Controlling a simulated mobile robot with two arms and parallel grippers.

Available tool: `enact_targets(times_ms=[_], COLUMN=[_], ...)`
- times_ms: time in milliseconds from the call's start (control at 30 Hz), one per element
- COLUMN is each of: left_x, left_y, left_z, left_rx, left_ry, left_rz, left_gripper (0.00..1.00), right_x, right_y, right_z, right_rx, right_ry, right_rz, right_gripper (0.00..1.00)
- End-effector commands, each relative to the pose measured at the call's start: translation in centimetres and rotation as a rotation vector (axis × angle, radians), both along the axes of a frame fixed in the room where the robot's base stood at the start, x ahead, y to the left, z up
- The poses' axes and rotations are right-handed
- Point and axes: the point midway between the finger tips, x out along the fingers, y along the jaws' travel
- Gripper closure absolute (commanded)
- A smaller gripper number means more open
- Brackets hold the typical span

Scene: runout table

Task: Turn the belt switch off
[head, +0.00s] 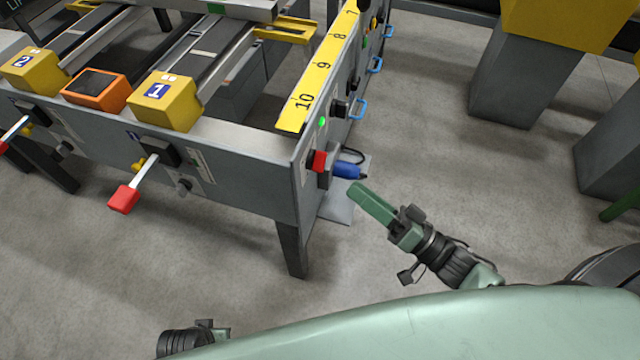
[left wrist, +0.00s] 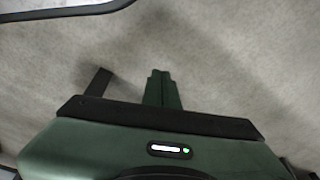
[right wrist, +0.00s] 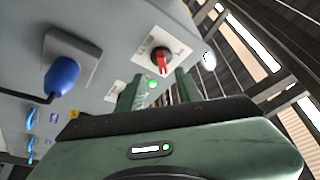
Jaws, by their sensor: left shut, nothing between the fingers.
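The belt switch (right wrist: 161,61) is a red rotary handle on a pale plate on the grey table side. In the head view its red handle (head: 319,160) shows near the table's front right corner. A lit green lamp (right wrist: 151,84) is close to it, also seen in the head view (head: 322,121). My right gripper (right wrist: 160,90) is open and empty; the switch appears between its two fingers, which look apart from it. In the head view the right gripper (head: 358,190) is right of the switch. My left gripper (left wrist: 161,75) is shut and empty over bare floor.
A blue plug (head: 347,170) in a grey socket sits beside the switch, also in the right wrist view (right wrist: 62,76). A red-tipped lever (head: 124,199) sticks out of the table front. Grey bins with yellow tops stand at right. Floor around my right arm is clear.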

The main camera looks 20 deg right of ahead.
Motion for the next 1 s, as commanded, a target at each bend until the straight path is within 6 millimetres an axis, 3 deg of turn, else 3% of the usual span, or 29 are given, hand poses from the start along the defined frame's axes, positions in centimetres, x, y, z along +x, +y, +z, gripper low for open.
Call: enact_targets(times_ms=[500, 867, 900, 1000], left_x=[0.2, 0.3, 0.3, 0.2], left_y=[0.0, 0.0, 0.0, 0.0], left_z=[0.8, 0.9, 0.9, 0.9], left_rx=[0.0, 0.0, 0.0, -0.001], left_ry=[-0.004, -0.005, -0.005, -0.005], left_rz=[0.001, 0.001, 0.001, 0.001], left_gripper=[1.0, 1.0, 1.0, 1.0], right_x=[5.0, 5.6, 5.6, 5.6], right_y=[4.4, 4.9, 4.9, 4.9], right_z=[2.3, 2.4, 2.4, 2.4], right_rx=[0.01, 0.008, 0.008, 0.008], right_ry=[-0.006, -0.003, -0.003, -0.003], right_rz=[0.008, 0.007, 0.007, 0.007], right_gripper=[0.65, 0.65, 0.67, 0.95])
